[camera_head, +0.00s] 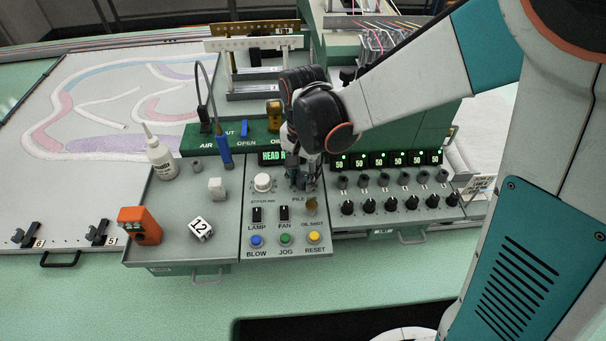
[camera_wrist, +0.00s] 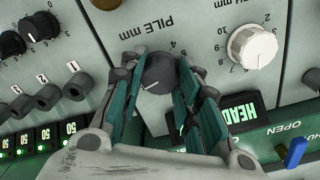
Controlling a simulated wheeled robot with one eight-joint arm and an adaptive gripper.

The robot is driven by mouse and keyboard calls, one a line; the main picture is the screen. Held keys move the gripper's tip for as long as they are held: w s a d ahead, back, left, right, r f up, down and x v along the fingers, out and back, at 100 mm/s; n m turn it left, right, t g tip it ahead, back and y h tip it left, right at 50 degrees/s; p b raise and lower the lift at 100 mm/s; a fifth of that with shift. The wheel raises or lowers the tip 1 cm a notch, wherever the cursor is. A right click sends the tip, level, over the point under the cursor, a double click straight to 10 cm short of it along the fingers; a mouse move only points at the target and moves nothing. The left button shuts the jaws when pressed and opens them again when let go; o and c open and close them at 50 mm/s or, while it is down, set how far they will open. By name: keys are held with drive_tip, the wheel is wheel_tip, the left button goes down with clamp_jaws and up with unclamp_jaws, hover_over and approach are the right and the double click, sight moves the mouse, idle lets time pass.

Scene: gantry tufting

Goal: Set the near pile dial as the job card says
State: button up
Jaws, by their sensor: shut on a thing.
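The dark pile dial (camera_wrist: 159,72) sits on the grey panel beside its "PILE mm" lettering, which reads upside down in the wrist view. My gripper (camera_wrist: 160,80) is shut on this dial, with a teal finger on each side. A short white pointer mark shows on the dial's face, toward the lower left in that view; its exact reading is not legible. In the head view my gripper (camera_head: 302,178) reaches down onto the console and hides the dial. A small printed card (camera_head: 480,185) stands at the console's right end, its text too small to read.
The white stitch knob (camera_head: 262,183) is left of my gripper, with lamp and fan switches and blue, green and yellow buttons (camera_head: 285,239) in front. A row of black knobs (camera_head: 391,204) lies right. A bottle (camera_head: 160,160) and orange device (camera_head: 140,225) stand on the left tray.

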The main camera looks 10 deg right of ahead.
drive_tip(key=shift+m, duration=0.4)
drive_tip(key=o, duration=1.1)
drive_tip(key=shift+c, duration=0.2)
